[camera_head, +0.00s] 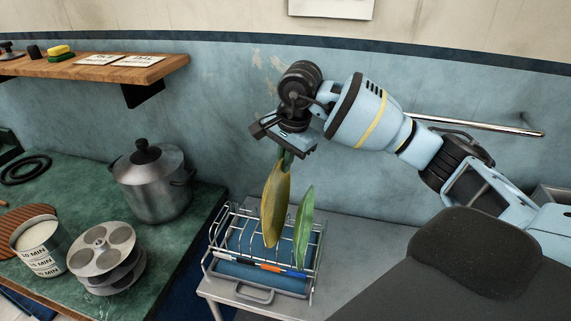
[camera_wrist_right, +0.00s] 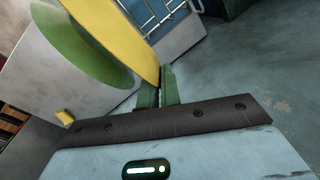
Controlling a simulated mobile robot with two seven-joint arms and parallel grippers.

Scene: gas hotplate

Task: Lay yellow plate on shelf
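The yellow plate (camera_head: 275,205) stands on edge at the dish rack (camera_head: 214,262), its lower edge among the wires. I cannot tell whether it touches the rack. My right gripper (camera_head: 286,156) is above it, with its fingers closed on the plate's upper edge. In the right wrist view the yellow plate (camera_wrist_right: 122,38) runs in between the two green fingers (camera_wrist_right: 157,88). The wooden shelf (camera_head: 143,74) is on the wall at the upper left, away from the gripper. My left gripper is not in view.
A green plate (camera_head: 304,228) stands in the rack right of the yellow one. The shelf holds a sponge (camera_head: 60,51), cards (camera_head: 137,60) and small dark items at its left. A lidded pot (camera_head: 152,185) stands on the green counter below the shelf. A metal rail (camera_head: 480,123) is at right.

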